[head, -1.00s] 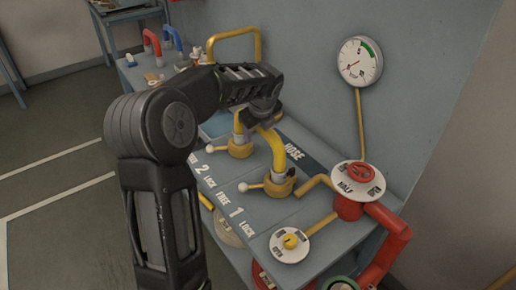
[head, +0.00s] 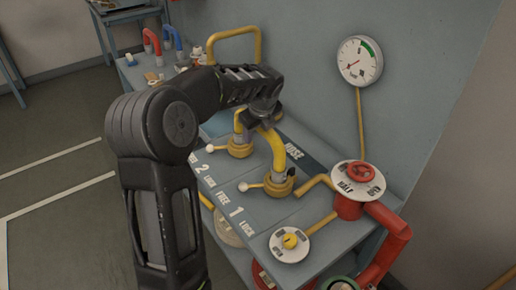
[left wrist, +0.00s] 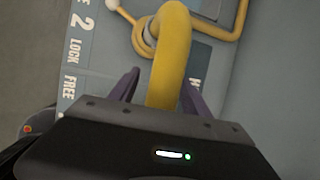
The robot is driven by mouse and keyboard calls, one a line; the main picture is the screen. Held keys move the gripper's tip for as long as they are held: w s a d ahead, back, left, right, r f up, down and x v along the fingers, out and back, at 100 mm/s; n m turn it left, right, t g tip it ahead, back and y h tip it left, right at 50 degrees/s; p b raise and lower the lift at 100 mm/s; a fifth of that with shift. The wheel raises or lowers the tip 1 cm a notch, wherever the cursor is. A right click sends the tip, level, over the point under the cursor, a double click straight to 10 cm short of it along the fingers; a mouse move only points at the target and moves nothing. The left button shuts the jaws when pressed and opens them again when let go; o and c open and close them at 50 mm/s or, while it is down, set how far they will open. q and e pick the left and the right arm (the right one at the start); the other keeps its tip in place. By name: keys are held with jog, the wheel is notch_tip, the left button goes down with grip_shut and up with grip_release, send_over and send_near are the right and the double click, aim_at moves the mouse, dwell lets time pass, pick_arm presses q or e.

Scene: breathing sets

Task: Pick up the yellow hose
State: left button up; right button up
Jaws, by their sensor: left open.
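The yellow hose (head: 278,150) is a thick bent tube on the grey HOSE panel (head: 248,204). Its near end stands in the brass fitting marked 1 (head: 279,186), and its other end reaches the fitting marked 2 (head: 239,148). My left gripper (head: 257,124) is above the hose's bend and hides part of it. In the left wrist view the hose (left wrist: 168,62) passes between the two open purple fingers (left wrist: 160,92), one on each side. Whether either finger touches it, I cannot tell. My right gripper is not in view.
A yellow pipe frame (head: 235,32) rises behind my left arm. A gauge (head: 360,61) is on the wall, and a red valve (head: 360,172) with red pipe stands at the right. Red (head: 151,43) and blue (head: 172,38) hoses are at the bench's far end.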

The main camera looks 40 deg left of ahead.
pick_arm(q)
grip_shut()
dwell(0.6)
dwell(0.8)
